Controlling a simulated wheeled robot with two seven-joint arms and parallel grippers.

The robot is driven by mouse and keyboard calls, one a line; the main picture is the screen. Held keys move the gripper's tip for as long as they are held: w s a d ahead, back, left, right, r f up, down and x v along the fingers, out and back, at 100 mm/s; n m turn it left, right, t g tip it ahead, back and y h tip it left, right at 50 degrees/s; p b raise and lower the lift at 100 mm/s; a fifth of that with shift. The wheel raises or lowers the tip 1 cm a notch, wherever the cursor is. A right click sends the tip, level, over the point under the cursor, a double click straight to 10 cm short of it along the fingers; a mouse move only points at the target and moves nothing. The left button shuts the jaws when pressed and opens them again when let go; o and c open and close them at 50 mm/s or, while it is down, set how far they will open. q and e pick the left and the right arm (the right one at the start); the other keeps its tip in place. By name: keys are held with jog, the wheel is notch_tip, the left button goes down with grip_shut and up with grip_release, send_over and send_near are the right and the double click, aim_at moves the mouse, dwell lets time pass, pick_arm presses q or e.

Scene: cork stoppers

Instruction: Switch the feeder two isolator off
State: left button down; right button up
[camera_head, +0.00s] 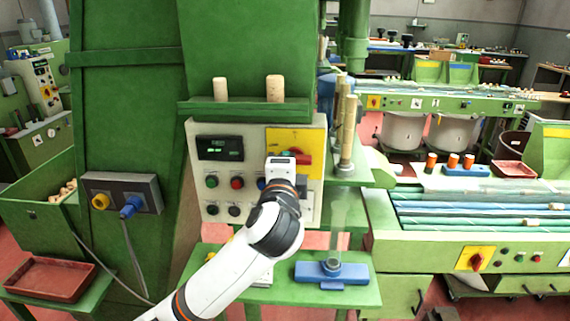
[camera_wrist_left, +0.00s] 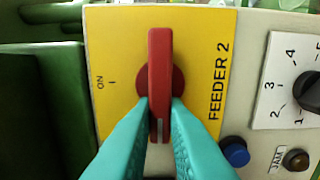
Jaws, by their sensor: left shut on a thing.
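The feeder two isolator is a red rotary handle (camera_wrist_left: 160,62) on a yellow plate (camera_wrist_left: 205,30) lettered FEEDER 2, with an ON mark near the left edge in the left wrist view. The handle stands upright in that picture, at right angles to the ON mark. A pale line shows near its lower end. My left gripper (camera_wrist_left: 160,108) is shut around the handle's lower half; its fingers hide the plate below. In the head view, my wrist covers part of the yellow plate (camera_head: 312,138) and red handle (camera_head: 303,157).
The grey control panel (camera_head: 200,133) carries a display (camera_head: 220,148) and several buttons. A shelf (camera_head: 240,105) with two corks is above it. A numbered selector (camera_wrist_left: 308,90) and blue button (camera_wrist_left: 235,152) lie beside the isolator. A blue holder (camera_head: 308,271) with a clear tube stands below.

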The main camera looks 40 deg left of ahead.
pick_arm(q)
jog(key=c, duration=1.4)
grip_release()
jog(key=shift+c, duration=0.2)
jog(key=p+v, duration=1)
jog(key=v, duration=0.2)
jog(key=shift+p, duration=0.3)
jog(key=shift+s, duration=0.1)
